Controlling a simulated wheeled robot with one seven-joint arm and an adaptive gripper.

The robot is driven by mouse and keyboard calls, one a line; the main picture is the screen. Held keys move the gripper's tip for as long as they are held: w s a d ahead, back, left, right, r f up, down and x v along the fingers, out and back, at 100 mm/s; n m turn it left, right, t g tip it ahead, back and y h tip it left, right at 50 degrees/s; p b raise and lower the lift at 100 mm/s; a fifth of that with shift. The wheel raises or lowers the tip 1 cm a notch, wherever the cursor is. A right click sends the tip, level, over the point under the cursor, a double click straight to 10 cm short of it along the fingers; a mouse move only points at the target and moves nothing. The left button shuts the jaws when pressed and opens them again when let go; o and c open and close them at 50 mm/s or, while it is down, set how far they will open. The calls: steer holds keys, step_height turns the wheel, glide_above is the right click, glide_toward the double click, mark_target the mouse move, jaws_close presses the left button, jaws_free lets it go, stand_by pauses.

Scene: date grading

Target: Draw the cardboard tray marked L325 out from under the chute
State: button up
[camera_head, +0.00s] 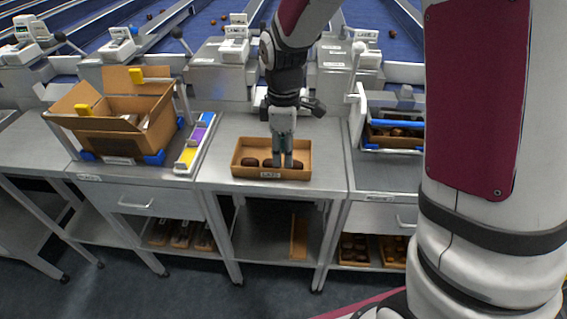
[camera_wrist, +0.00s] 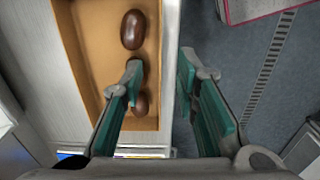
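The shallow cardboard tray (camera_head: 240,160) sits on the middle steel bench, near its front edge. Its front label (camera_head: 270,175) is small, and I cannot read it surely as L325. Several dark dates lie in the tray; in the wrist view the tray (camera_wrist: 92,45) shows a date (camera_wrist: 133,30) and another partly behind a finger. My gripper (camera_head: 282,164) points down at the tray's front wall. In the wrist view my gripper (camera_wrist: 160,68) is open, one finger inside the tray and the other outside, with the wall between them. Contact cannot be told.
A grey chute housing (camera_head: 222,78) stands behind the tray. On the left are an open carton (camera_head: 125,115) and a strip with coloured blocks (camera_head: 195,145). A blue-edged crate (camera_head: 392,130) stands on the right. Bare bench lies on both sides of the tray.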

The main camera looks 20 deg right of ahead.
step_height(320, 180, up, 6)
stand_by(0.6)
steer(key=s+d+r+m+t+p, duration=0.15)
steer(key=s+d+r+m, duration=0.25)
steer(key=s+r+m, duration=0.55)
steer(key=s+d+r+m+t, duration=0.1)
steer(key=s+r+m+t, duration=0.1)
steer(key=s, duration=1.3)
steer(key=shift+r+m+t, duration=0.35)
steer(key=shift+r+m, duration=0.2)
steer(key=shift+m, duration=0.6)
